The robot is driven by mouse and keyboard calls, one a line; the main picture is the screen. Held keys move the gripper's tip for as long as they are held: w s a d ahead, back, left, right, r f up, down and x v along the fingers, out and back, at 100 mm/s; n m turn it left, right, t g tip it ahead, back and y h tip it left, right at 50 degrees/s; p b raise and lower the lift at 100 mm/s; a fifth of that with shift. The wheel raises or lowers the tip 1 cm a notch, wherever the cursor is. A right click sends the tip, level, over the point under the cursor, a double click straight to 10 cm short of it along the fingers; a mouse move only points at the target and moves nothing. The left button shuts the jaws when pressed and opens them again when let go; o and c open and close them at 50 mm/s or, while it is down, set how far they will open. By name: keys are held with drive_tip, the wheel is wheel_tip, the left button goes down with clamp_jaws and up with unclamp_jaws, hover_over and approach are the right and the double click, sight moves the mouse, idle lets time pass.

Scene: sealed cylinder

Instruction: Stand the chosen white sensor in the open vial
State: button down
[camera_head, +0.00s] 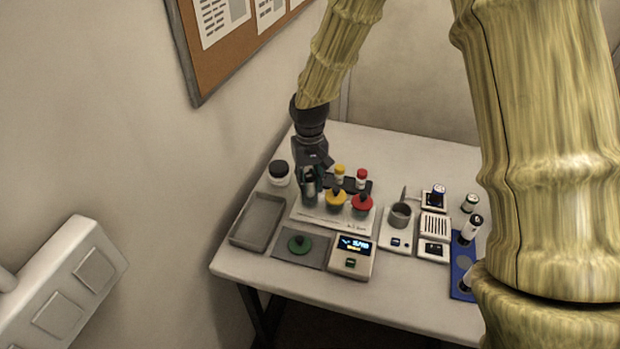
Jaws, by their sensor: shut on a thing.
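My gripper (310,176) points down over the left end of a white tray-like base (350,222). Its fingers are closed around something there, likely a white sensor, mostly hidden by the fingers. An open vial (309,199) seems to stand directly below the fingers; I cannot tell how deep the held thing sits in it. Two small white sensors, one with a yellow top (340,171) and one with a red top (361,178), stand in a dark rack behind. A yellow-lidded vial (336,199) and a red-lidded vial (361,204) stand right of the gripper.
A green lid (299,244) lies on a grey mat (313,256) in front. A grey tray (258,221) and dark-lidded jar (279,173) are at left. A display box (351,257), grey cup (400,216) and blue holder (461,272) stand rightward. The table's front right is clear.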

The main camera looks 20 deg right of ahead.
drive_tip(key=shift+s+r, duration=0.1)
drive_tip(key=c, duration=1.2)
unclamp_jaws()
drive_tip(key=shift+o, duration=0.2)
wheel_tip(320, 180, up, 12)
drive_tip(key=b, duration=0.2)
drive_tip(key=shift+b, duration=0.3)
